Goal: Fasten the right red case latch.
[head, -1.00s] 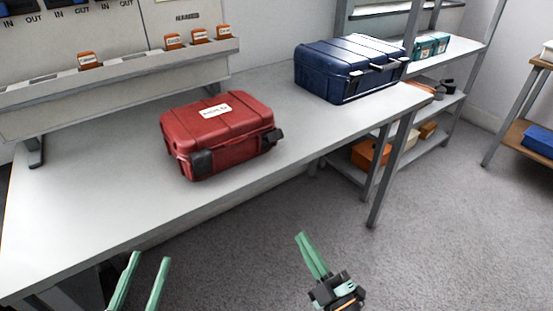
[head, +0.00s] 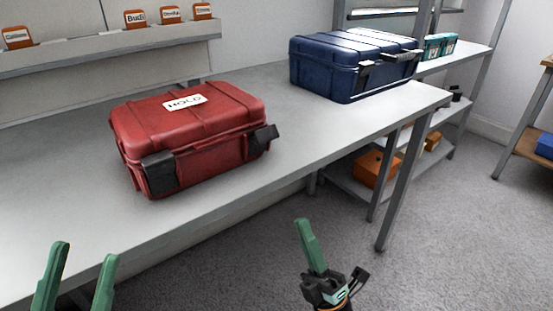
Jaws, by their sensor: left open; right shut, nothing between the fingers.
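The red case (head: 195,135) lies shut on the grey table, its front facing me, with a white label on the lid that seems to read HOLD. Its right latch (head: 264,138) is dark and sticks out from the front right corner. Its left latch (head: 161,172) is dark and lies closer against the front. My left gripper (head: 83,254) is open and empty at the lower left, in front of the table and apart from the case. My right gripper (head: 303,224) is shut and empty at the lower middle, below and in front of the right latch, not touching it.
A blue case (head: 340,75) stands further back on the table (head: 300,140). A rack with orange-tagged cards (head: 105,45) runs along the back. Shelves with an orange box (head: 374,168) stand at the right. Floor is clear in front.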

